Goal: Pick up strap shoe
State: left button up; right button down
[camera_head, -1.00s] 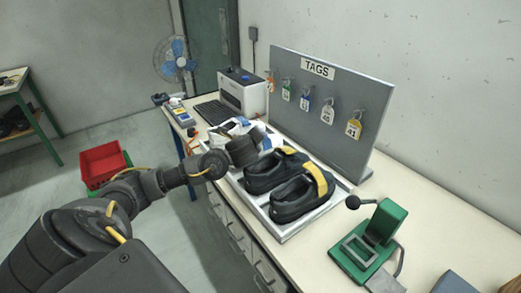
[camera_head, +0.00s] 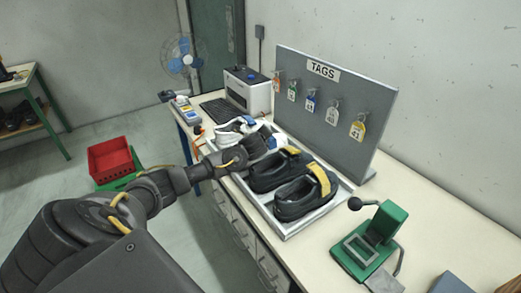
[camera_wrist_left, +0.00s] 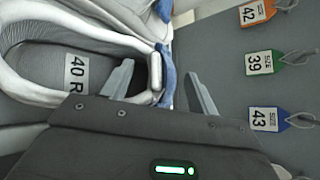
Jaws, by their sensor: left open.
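A white and grey shoe (camera_wrist_left: 48,45) with blue trim lies below my left gripper (camera_wrist_left: 160,88) in the left wrist view; its insole label reads "40 R". The gripper is open. One finger is at the shoe's opening, the other outside its edge, with the rim between them; I cannot tell whether they touch it. In the head view my left gripper (camera_head: 256,147) is over the white shoes (camera_head: 228,137), hiding part of them. Two black shoes with yellow straps, a rear one (camera_head: 270,172) and a front one (camera_head: 300,197), sit nearer in the tray. My right gripper is out of view.
The grey tray (camera_head: 285,232) stands on a long table (camera_head: 450,235). Behind it rises a grey tag board (camera_head: 345,110) with hanging tags. A green press (camera_head: 370,240) stands at right, a white printer (camera_head: 247,92) at the back. A red bin (camera_head: 110,160) is at left.

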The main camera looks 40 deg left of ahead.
pick_arm(q)
jog(key=shift+w+a+f, duration=0.25)
jog(key=shift+w, duration=0.1)
